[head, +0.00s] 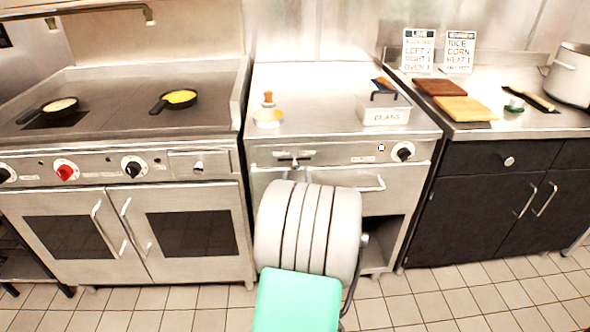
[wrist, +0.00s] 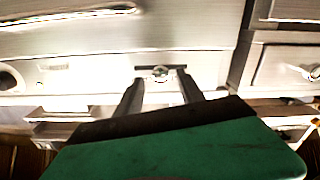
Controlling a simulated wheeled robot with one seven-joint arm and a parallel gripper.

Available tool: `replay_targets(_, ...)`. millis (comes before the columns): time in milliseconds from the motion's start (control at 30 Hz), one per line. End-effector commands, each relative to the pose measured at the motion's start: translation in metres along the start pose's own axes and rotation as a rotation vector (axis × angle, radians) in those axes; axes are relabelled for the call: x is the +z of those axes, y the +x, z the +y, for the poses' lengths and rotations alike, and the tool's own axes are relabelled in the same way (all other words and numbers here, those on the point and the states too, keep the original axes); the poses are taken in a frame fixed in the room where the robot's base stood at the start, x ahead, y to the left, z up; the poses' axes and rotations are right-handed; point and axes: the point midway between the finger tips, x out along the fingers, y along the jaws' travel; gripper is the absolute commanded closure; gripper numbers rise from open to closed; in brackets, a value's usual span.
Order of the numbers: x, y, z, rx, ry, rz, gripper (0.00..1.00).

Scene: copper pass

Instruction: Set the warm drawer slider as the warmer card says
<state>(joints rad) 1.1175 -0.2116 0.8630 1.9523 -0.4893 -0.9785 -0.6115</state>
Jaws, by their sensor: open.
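The slider (head: 294,158) is a small pale knob on a short dark slot in the front panel of the middle steel unit. In the wrist view the slider knob (wrist: 160,73) lies just beyond my fingertips, near the middle of its slot. My gripper (wrist: 161,88) is open, with one finger on each side of the knob's line; I cannot tell if either touches it. The head view hides my gripper behind my arm. The right-hand card (head: 460,51) at the back right reads rice, corn, heat 1; its header is blurred.
Another card (head: 418,50) stands to its left. A knob (head: 403,151) sits at the right of the same panel. The drawer handle (head: 370,184) sticks out below; it also shows top left in the wrist view (wrist: 70,18). A stove (head: 120,140) stands left.

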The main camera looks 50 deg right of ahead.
Motion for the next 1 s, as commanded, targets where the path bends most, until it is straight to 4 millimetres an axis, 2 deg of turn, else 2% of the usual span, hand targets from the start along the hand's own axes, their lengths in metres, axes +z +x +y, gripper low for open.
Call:
replay_targets(100,-0.001,0.025,-0.002,-0.004,-0.001,-0.001,0.54)
replay_targets(233,0.0,0.043,-0.001,-0.003,-0.001,-0.002,0.54)
replay_targets(533,-0.001,0.049,-0.001,-0.002,0.0,-0.001,0.54)
replay_targets(1000,-0.001,0.049,-0.001,-0.002,0.0,-0.001,0.92)
